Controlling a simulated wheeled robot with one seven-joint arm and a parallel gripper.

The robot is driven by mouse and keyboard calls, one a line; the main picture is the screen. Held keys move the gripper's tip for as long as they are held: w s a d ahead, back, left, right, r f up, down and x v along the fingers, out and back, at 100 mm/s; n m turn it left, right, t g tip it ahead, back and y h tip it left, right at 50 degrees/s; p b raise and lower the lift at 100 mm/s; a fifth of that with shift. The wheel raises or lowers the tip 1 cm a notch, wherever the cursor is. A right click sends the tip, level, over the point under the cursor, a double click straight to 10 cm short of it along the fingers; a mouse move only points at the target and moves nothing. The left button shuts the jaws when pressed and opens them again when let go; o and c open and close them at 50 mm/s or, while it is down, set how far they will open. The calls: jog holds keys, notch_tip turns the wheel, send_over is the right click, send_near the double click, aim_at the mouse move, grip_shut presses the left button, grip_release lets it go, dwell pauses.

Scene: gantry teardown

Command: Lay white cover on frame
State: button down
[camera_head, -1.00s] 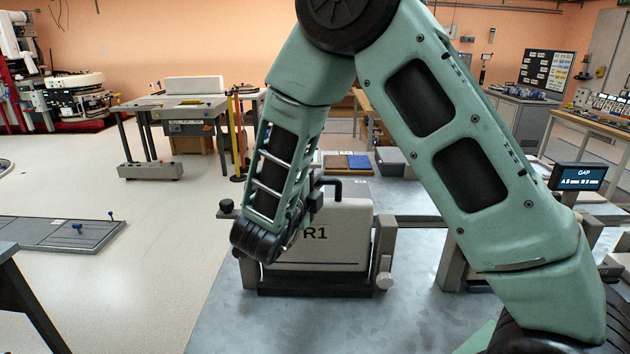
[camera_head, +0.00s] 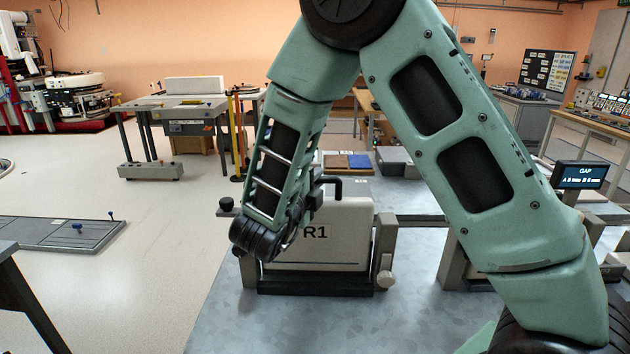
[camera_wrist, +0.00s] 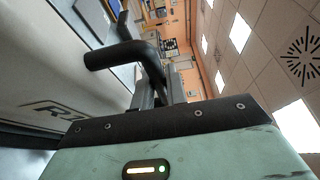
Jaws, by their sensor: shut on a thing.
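The white cover (camera_head: 345,240), marked R1, stands upright at the middle of the grey table in the head view, its lower edge at a dark base (camera_head: 315,283). A bent black handle (camera_head: 332,181) is at its top. In the wrist view the cover (camera_wrist: 35,60) fills the left side and the handle (camera_wrist: 115,56) reaches to my gripper (camera_wrist: 155,80), which is shut on the handle. In the head view my gripper (camera_head: 315,192) is partly hidden behind my wrist. I cannot clearly tell which part is the frame.
A GAP display (camera_head: 580,176) stands at the right. The front of the grey table (camera_head: 340,325) is clear. A low grey platform (camera_head: 60,232) lies on the left floor.

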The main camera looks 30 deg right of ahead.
jog(key=shift+f+b, duration=2.2)
jog(key=shift+b, duration=0.3)
jog(key=shift+f+b, duration=0.35)
jog(key=shift+b, duration=0.15)
jog(key=c, duration=1.3)
grip_release()
jog(key=shift+a+f, duration=0.1)
jog(key=b+v, duration=0.3)
jog(key=v, duration=1.4)
jog(key=shift+s+a, duration=0.1)
jog(key=shift+a, duration=0.05)
